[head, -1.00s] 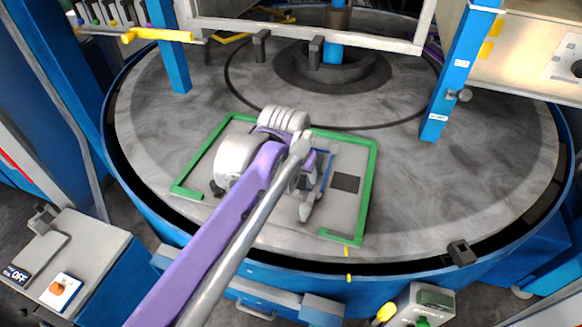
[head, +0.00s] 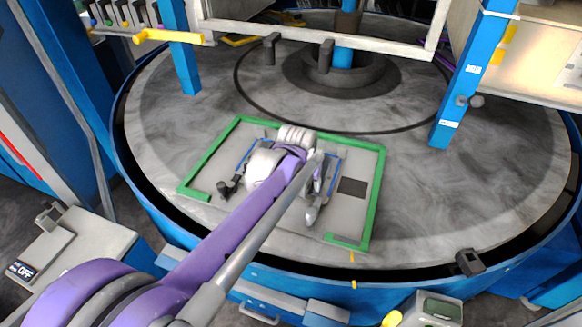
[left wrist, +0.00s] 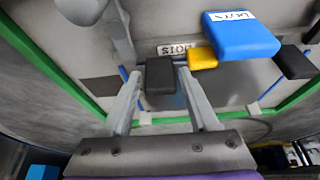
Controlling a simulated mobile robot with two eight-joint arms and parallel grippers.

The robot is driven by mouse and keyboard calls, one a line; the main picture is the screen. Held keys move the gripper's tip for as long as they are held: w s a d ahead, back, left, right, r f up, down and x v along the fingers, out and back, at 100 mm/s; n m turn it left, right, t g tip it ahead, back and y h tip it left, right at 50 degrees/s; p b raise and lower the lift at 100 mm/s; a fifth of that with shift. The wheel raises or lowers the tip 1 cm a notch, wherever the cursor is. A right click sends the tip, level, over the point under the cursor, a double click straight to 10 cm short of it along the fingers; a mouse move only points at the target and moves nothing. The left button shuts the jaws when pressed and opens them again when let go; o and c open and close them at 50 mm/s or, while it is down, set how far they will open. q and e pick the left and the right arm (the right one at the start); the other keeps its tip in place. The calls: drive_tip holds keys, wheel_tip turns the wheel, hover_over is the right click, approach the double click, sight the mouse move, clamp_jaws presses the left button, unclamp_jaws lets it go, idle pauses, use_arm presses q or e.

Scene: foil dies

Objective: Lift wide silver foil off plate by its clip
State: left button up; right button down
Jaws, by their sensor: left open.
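A grey plate with green edges (head: 375,200) lies on the round table. My left gripper (left wrist: 160,75) is over its middle, with its arm coming in from the lower left of the head view. In the left wrist view its two fingers are apart, with a small dark block (left wrist: 160,85), perhaps the clip, showing between them. I cannot tell if they touch it. A blue strip (head: 331,170) shows beside the gripper in the head view. The silver foil's outline is hard to tell from the grey plate, and my gripper hides part of that area.
A blue block (left wrist: 240,35) with a white label, a yellow block (left wrist: 203,58) and a black block (left wrist: 296,62) are near the fingers. A dark square patch (head: 353,186) is on the plate. A blue post (head: 455,85) stands behind right. The round table's right side (head: 490,180) is clear.

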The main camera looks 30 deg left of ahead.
use_arm(q)
drive_tip(key=shift+w+a+f, duration=0.1)
drive_tip(key=shift+w+f, duration=0.1)
drive_tip(key=shift+f, duration=0.25)
drive_tip(key=shift+c, duration=0.2)
clamp_jaws()
drive_tip(key=shift+r, duration=0.15)
